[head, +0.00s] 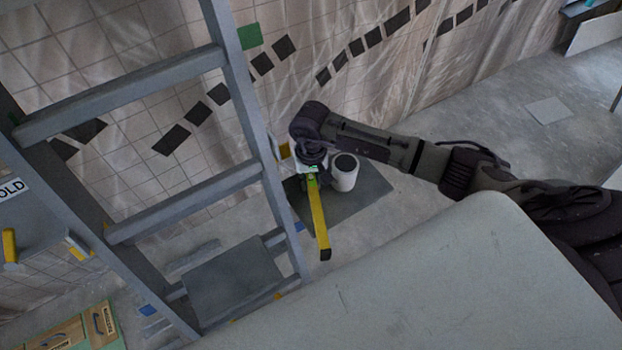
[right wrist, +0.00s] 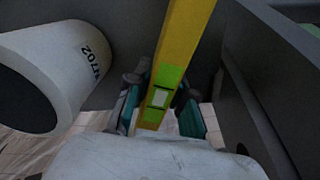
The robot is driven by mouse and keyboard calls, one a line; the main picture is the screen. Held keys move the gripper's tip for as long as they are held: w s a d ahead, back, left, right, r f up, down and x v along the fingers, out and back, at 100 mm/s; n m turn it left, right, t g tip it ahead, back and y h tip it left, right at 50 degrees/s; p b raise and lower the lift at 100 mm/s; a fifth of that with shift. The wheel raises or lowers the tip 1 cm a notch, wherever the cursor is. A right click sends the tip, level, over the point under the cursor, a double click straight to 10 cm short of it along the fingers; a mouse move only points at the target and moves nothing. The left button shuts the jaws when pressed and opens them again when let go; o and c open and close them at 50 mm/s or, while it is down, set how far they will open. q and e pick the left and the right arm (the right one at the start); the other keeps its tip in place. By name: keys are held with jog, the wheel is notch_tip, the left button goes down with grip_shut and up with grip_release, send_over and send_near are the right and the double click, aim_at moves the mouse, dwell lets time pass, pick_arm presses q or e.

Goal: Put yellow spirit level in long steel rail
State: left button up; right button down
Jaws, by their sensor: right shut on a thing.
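The yellow spirit level (head: 319,222) hangs from my right gripper (head: 311,172) beside the grey ladder in the head view. In the right wrist view, the gripper (right wrist: 160,112) is shut on the yellow level (right wrist: 187,35) around its bright green vial part. The level's far end runs out of that picture at the top. I cannot make out a separate long steel rail for sure. A grey beam (right wrist: 262,75) runs close to the right of the level in the right wrist view. My left gripper is not in view.
The grey ladder (head: 262,150) stands just left of the gripper. A white cylinder (head: 344,178) with a dark end is right beside it; it also shows in the right wrist view (right wrist: 75,62). A large grey panel (head: 440,290) fills the front. Open floor (head: 500,130) lies behind my arm.

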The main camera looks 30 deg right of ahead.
jog(key=shift+f, duration=0.1)
jog(key=c, duration=1)
grip_release()
